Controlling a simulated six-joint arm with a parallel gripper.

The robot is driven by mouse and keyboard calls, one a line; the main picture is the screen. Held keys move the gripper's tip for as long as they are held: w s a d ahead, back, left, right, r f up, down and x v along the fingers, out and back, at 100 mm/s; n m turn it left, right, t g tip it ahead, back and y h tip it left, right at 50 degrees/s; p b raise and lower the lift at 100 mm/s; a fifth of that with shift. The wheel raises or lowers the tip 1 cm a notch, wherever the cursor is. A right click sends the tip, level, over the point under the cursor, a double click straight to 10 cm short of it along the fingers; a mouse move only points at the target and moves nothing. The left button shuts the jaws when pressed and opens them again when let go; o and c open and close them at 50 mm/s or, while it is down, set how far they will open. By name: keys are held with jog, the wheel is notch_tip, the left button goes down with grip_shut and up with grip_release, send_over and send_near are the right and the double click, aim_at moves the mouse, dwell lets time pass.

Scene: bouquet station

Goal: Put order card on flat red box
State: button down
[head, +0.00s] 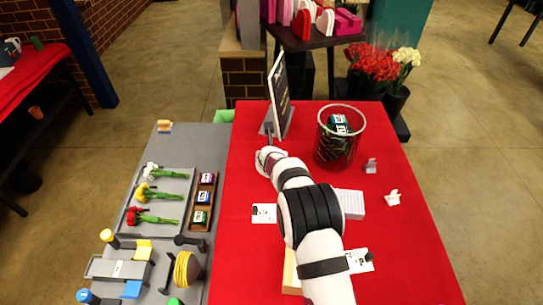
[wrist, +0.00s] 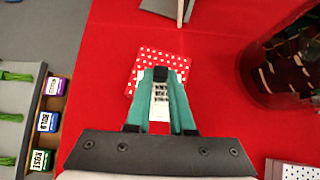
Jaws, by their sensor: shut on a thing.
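My gripper (wrist: 160,76) is shut on the order card (wrist: 159,108), a white card with dark print between the teal fingers. The flat red box (wrist: 177,60) has white dots and lies on the red cloth under and just beyond the fingertips. The fingers and card cover part of it. I cannot tell whether the card touches it. In the head view, my gripper (head: 266,160) is low near the foot of a black sign, and my arm and gripper hide most of the box and card.
A red-tinted glass vase (head: 325,150) stands right of my gripper. The black sign (head: 282,90) stands behind it. A white card (head: 264,213) lies on the red cloth (head: 245,270). A flower tray (head: 187,178) and a rack of small labelled blocks (head: 207,177) are at left.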

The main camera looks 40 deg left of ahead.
jog(key=c, duration=0.8)
grip_release()
